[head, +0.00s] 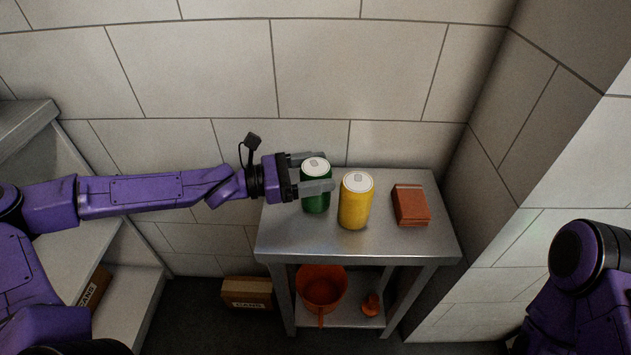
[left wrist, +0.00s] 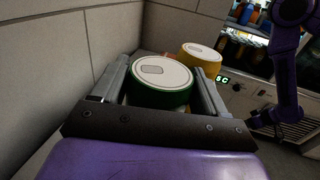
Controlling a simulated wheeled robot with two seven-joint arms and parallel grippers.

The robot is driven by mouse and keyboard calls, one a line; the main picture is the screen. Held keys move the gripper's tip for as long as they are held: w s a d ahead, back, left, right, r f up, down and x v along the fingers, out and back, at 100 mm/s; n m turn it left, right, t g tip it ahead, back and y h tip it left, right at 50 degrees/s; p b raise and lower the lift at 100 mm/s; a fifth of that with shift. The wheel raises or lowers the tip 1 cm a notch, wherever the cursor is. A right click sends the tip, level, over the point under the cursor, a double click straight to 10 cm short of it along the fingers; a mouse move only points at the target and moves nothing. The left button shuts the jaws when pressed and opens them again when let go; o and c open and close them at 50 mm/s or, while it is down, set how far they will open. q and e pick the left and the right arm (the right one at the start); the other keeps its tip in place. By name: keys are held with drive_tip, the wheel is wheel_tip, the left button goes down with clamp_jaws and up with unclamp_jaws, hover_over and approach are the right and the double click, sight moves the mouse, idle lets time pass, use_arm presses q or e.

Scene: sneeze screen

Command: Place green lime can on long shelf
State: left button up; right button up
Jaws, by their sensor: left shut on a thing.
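The green can (head: 316,201) with a white lid stands upright at the left side of a small metal table (head: 400,241). My left gripper (head: 318,172) reaches in from the left and is shut on the green can, one finger on each side. The left wrist view shows the green can (left wrist: 161,82) between the fingers of the left gripper (left wrist: 165,85). A yellow can (head: 356,204) stands just right of the green can. My right gripper is not in view; only part of my right arm shows. I cannot tell which surface is the long shelf.
A reddish-brown box (head: 411,205) lies right of the yellow can. An orange pot (head: 322,288) sits on the table's lower shelf. A cardboard box (head: 247,292) is on the floor. Stepped grey shelves (head: 130,285) stand at the left. Walls close off the back and right.

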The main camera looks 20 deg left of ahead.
use_arm(q)
drive_tip(key=shift+r+p, duration=0.45)
wheel_tip(320, 180, up, 3)
drive_tip(key=p, duration=0.2)
drive_tip(key=shift+r+p, duration=0.1)
drive_tip(key=shift+p, duration=0.3)
drive_tip(key=s+d+r+p, duration=0.3)
drive_tip(key=s+r+p, duration=0.6)
drive_tip(key=s+p, duration=0.5)
drive_tip(key=w+a+f+n+t+y+p, duration=0.1)
drive_tip(key=w+a+f, duration=0.6)
drive_tip(key=a, duration=0.1)
drive_tip(key=shift+t, duration=0.3)
